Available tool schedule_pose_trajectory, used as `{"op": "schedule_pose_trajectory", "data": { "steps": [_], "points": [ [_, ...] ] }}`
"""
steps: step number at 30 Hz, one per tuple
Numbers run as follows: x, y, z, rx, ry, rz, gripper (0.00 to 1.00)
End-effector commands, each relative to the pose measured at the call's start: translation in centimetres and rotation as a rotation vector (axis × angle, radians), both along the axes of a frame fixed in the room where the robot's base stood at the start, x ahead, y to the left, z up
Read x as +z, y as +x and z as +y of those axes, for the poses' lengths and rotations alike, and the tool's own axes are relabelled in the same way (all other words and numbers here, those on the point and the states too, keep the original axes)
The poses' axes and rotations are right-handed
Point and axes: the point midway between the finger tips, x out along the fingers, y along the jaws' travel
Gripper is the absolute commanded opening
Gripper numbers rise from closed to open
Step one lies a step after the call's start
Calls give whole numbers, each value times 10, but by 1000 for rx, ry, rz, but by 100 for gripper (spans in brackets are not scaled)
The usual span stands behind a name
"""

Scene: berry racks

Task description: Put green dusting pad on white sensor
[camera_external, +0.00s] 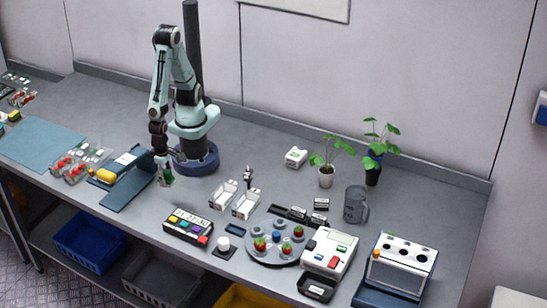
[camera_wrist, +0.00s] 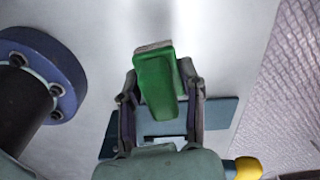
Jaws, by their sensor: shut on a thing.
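My gripper (camera_external: 165,180) hangs above the bench in front of my base in the external view. In the wrist view my gripper (camera_wrist: 160,80) is shut on the green dusting pad (camera_wrist: 156,88), a green block with a pale grey face at its far end. I cannot tell for sure which thing is the white sensor. A small white box (camera_external: 296,158) sits towards the back of the bench, and a white round piece (camera_external: 223,243) stands on a dark base near the front edge.
A slate-blue stand (camera_external: 128,190) with a yellow thing (camera_external: 105,176) is left of my gripper. White trays (camera_external: 223,195), a colored-button box (camera_external: 188,225), a round berry rack (camera_external: 262,252), a white device (camera_external: 330,250), a grey mug (camera_external: 356,204) and potted plants (camera_external: 326,176) stand to the right.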

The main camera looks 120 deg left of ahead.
Motion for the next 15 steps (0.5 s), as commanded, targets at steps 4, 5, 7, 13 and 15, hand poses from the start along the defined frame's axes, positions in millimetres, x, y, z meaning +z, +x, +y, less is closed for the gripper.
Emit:
{"op": "schedule_pose_trajectory", "data": {
  "steps": [4, 5, 7, 13, 15],
  "points": [
    [16, 0, -1, 1, -4, -1, 2],
    [18, 0, -1, 0, -3, -1, 2],
    [20, 0, 0, 0, -1, 0, 2],
    [21, -1, 3, -52, 3, 1, 2],
    [22, -1, 4, -102, 9, 2, 2]
  ]
}}
